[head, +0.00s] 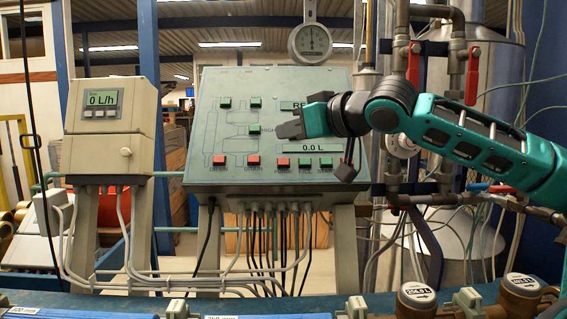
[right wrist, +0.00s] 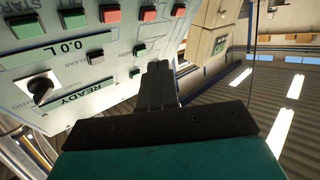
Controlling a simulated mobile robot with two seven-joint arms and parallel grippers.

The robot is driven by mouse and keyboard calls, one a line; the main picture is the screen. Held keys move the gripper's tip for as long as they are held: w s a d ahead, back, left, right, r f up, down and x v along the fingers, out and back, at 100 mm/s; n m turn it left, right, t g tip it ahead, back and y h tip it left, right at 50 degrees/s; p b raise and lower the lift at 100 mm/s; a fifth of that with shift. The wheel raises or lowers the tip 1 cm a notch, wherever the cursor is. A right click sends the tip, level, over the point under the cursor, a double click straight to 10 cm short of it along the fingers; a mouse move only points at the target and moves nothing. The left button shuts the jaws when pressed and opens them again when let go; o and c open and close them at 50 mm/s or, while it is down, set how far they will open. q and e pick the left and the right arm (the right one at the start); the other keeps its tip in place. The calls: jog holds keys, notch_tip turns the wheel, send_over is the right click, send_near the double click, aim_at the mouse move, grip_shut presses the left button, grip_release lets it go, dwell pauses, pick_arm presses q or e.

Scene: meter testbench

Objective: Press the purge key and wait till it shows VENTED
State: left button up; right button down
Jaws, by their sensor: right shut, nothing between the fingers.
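The sloped grey control panel (head: 210,135) carries green and red keys. A green key (head: 254,129) sits mid-panel, just left of my right gripper (head: 285,126). The gripper is shut and empty, in front of the panel; contact cannot be told. In the right wrist view its fingers (right wrist: 158,75) point up along the panel's edge beside a small key (right wrist: 138,48). The panel's upper display (right wrist: 78,92) reads READY; my gripper partly hides it in the head view. My left gripper is not in view.
A lower display (head: 315,149) reads 0.0 L, above a row of keys. A dark rotary knob (right wrist: 38,88) juts from the panel. A beige meter (head: 103,108) reading 0 L/h stands left. Pipes with red-handled valves (head: 472,75) stand right, behind my arm. Cables hang below the panel.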

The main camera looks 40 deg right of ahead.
jog(key=w+d+f, duration=0.2)
jog(key=f, duration=0.1)
jog(key=w+d+f, duration=0.1)
jog(key=w+f, duration=0.1)
jog(key=shift+w+d, duration=0.1)
jog(key=shift+d, duration=0.15)
dwell(2.0)
jog(key=shift+w+d+f, duration=0.2)
jog(key=shift+w, duration=0.05)
jog(key=shift+w+d+f, duration=0.15)
jog(key=shift+w+f, duration=0.05)
jog(key=shift+f, duration=0.1)
dwell(0.9)
jog(key=shift+s+r, duration=0.1)
jog(key=shift+s+a+r, duration=0.35)
jog(key=shift+r, duration=0.05)
dwell(0.3)
jog(key=shift+s+a+r, duration=0.6)
jog(key=shift+s+r, duration=0.15)
jog(key=shift+r, duration=0.1)
jog(key=shift+s+a+r, duration=0.6)
jog(key=shift+s+r, duration=0.1)
jog(key=shift+r, duration=0.15)
